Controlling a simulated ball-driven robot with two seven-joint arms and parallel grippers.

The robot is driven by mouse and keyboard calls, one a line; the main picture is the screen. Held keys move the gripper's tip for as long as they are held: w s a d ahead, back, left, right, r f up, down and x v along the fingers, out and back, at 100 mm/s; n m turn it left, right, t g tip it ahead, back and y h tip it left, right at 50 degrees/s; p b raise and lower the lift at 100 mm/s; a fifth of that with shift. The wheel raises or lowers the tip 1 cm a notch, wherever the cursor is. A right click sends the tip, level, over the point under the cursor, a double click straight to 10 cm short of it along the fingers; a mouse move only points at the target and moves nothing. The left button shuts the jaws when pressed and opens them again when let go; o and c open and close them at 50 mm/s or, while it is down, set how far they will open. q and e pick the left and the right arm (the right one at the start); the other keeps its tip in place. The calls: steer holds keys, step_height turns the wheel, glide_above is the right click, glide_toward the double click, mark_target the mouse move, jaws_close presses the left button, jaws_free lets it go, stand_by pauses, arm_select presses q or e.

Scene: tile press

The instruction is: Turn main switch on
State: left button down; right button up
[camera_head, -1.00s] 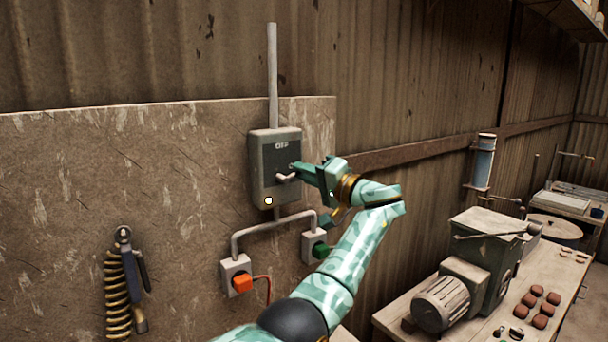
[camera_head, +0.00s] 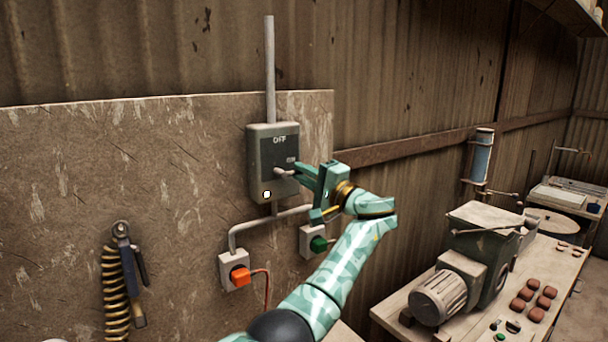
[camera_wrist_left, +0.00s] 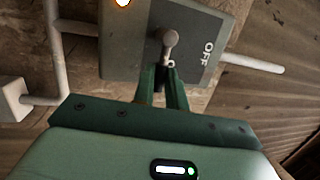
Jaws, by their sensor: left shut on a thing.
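The main switch box (camera_head: 258,180) is a grey box on the wall panel, with a dark face marked OFF near the top. Its grey lever (camera_head: 284,172) sticks out from the face below that mark; it also shows in the left wrist view (camera_wrist_left: 168,42). My left gripper (camera_head: 298,171) is at the lever from the right, shut on it; its green fingers (camera_wrist_left: 164,76) partly hide the lever's end in the wrist view. A small round lamp (camera_head: 267,194) on the box's lower front looks bright. My right gripper is not in view.
A coiled hose (camera_head: 115,290) hangs at left. A workbench (camera_head: 395,311) with a motor-driven machine (camera_head: 480,245) stands at right.

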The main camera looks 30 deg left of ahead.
arm_select(q)
steer(key=c, duration=1.4)
jaws_free()
steer(key=shift+c, duration=0.2)
steer(key=b+v, duration=0.4)
steer(key=v, duration=1.2)
steer(key=shift+d+b, duration=0.2)
steer(key=shift+b, duration=0.2)
steer(key=shift+w+f, duration=0.1)
